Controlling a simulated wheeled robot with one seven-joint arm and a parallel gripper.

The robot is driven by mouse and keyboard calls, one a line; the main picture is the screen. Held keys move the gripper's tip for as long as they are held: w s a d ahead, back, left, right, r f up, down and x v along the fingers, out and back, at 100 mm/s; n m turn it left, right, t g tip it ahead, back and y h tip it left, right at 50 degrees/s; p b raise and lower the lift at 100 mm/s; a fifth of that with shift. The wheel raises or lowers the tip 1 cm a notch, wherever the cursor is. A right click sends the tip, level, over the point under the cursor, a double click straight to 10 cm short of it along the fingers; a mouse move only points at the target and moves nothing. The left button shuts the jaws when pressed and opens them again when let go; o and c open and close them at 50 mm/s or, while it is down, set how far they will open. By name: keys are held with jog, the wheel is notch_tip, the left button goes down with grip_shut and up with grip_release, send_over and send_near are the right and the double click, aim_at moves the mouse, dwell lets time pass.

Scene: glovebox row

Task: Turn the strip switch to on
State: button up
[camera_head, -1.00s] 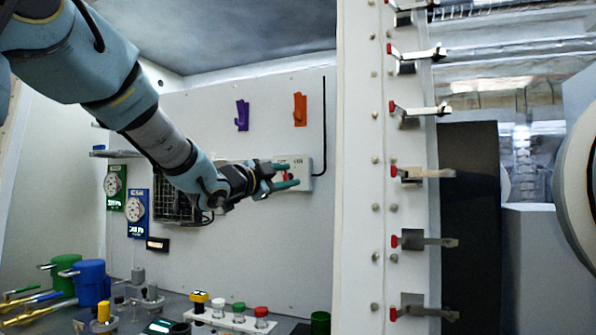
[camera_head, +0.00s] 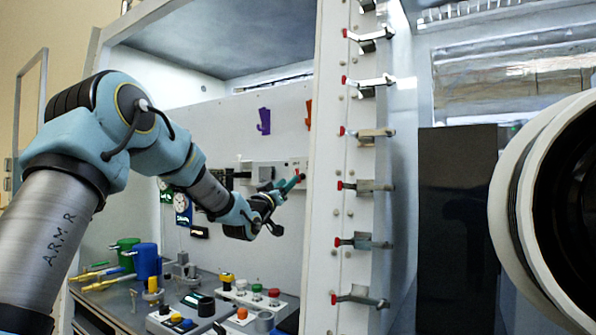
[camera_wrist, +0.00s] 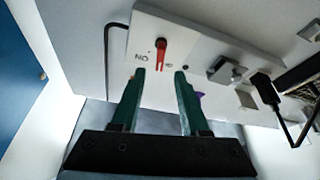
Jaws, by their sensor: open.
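The white power strip (camera_head: 262,165) is mounted on the back wall of the glovebox; it also shows in the wrist view (camera_wrist: 205,52). Its red switch lever (camera_wrist: 161,54) stands nearly upright in the wrist picture, with an upside-down ON label left of it and another, unclear label at its lower right. My gripper (camera_wrist: 160,74) is open, its two green fingers on either side of the lever's lower end line. Whether they touch the strip I cannot tell. In the head view my gripper (camera_head: 285,185) is at the strip's right end, partly covering it.
Purple (camera_head: 264,121) and orange hooks hang above. The glovebox frame with red-tipped clamps (camera_head: 365,187) stands close to the right of my gripper.

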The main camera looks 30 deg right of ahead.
jog(key=p+x, duration=0.3)
jog(key=x, duration=0.4)
jog(key=shift+w, duration=0.1)
jog(key=shift+c, duration=0.2)
grip_shut()
